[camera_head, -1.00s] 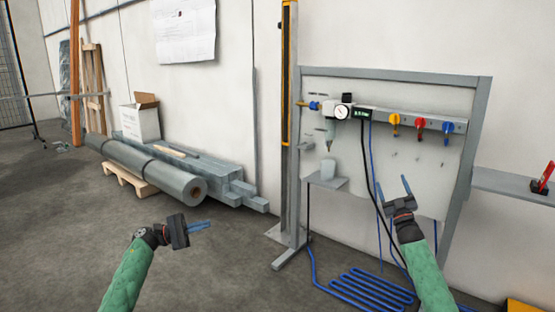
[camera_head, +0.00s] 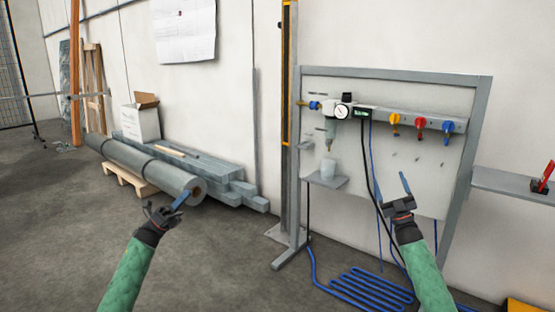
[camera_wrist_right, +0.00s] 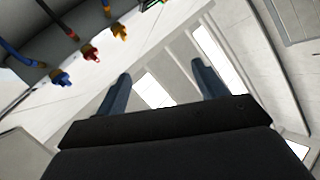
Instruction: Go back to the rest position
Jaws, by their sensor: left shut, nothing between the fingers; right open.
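My left gripper (camera_head: 177,203) is at the lower left of the head view, shut and empty, over the floor in front of the grey roll. My right gripper (camera_head: 396,184) is raised in front of the panel, below the valves, open and empty. In the right wrist view my right gripper (camera_wrist_right: 158,85) shows its two blue fingers spread apart with nothing between them. Both arms have green sleeves and touch nothing that I can see.
A framed panel (camera_head: 455,190) carries a gauge (camera_head: 342,112), yellow, red and blue valves (camera_head: 421,124) and hoses. Blue tubing (camera_head: 368,287) lies on the floor. A grey roll (camera_head: 150,166) rests on a pallet (camera_head: 130,178). A shelf (camera_head: 515,187) is at right. Floor between my arms is mostly clear.

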